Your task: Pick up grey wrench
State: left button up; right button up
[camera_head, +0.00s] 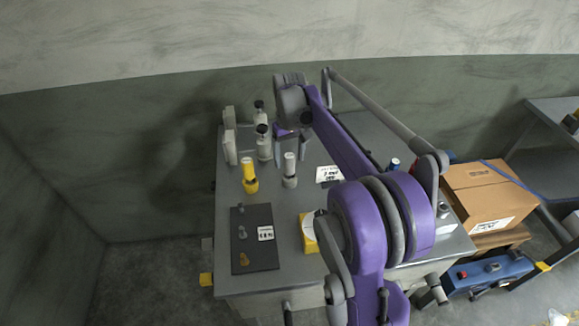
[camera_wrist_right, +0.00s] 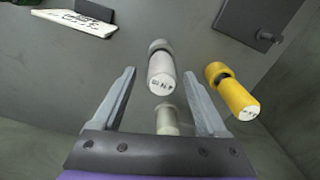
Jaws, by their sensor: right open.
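No shape is clearly a grey wrench. A small grey piece (camera_head: 242,232) lies on the dark board (camera_head: 262,258) at the table's left front; I cannot tell if it is the wrench. My right gripper (camera_wrist_right: 165,88) is open, with a finger on each side in the right wrist view. A grey-white cylinder (camera_wrist_right: 161,72) stands between and beyond the fingertips, and a pale cylinder (camera_wrist_right: 167,121) shows between the fingers. No grip on either is visible. In the head view my right arm hides part of the table. My left gripper is out of view.
A yellow cylinder (camera_head: 249,177) stands beside the grey-white one (camera_head: 289,172). Dark-topped cylinders (camera_head: 264,146) stand behind. A white label card (camera_head: 329,174) lies mid-table. A cardboard box (camera_head: 486,192) and a blue toolbox (camera_head: 492,274) are at the right.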

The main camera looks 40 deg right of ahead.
aim_at(289, 166)
notch_tip(289, 166, down, 4)
jog(key=shift+s+a, duration=0.1)
grip_shut()
dwell(0.5)
